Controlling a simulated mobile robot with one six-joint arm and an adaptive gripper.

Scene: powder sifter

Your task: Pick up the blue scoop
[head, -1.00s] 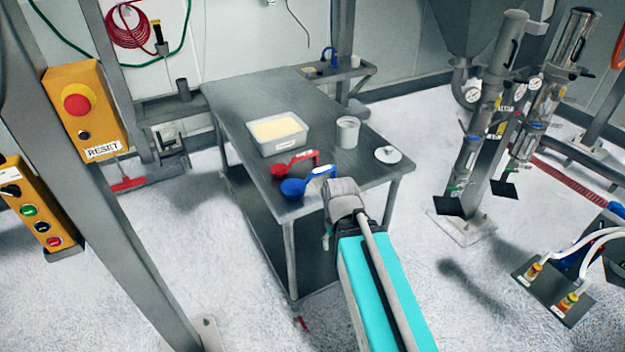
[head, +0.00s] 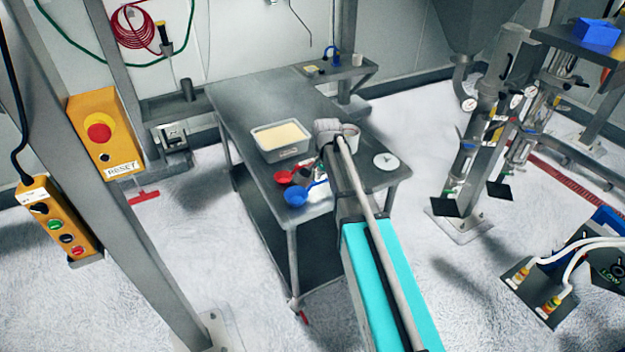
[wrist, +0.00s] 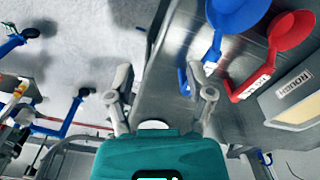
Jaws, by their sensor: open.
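The blue scoop (head: 296,197) lies on the near end of the metal table (head: 235,115), in front of the red scoop (head: 285,175). In the wrist view the blue scoop's bowl (wrist: 236,14) is at the top and its handle runs down toward the right finger. The red scoop (wrist: 290,32) lies beside it on the right. My gripper (wrist: 160,88) is open and empty, with its fingers spread. The blue scoop is outside the finger gap, to the upper right. In the head view my arm covers the gripper's fingertips and part of the scoop handles.
A grey tub of pale powder (head: 281,140) stands behind the scoops. A grey cup (head: 351,136) is partly hidden by my arm. A round white lid (head: 386,161) lies at the table's right edge. The table's far left area is clear.

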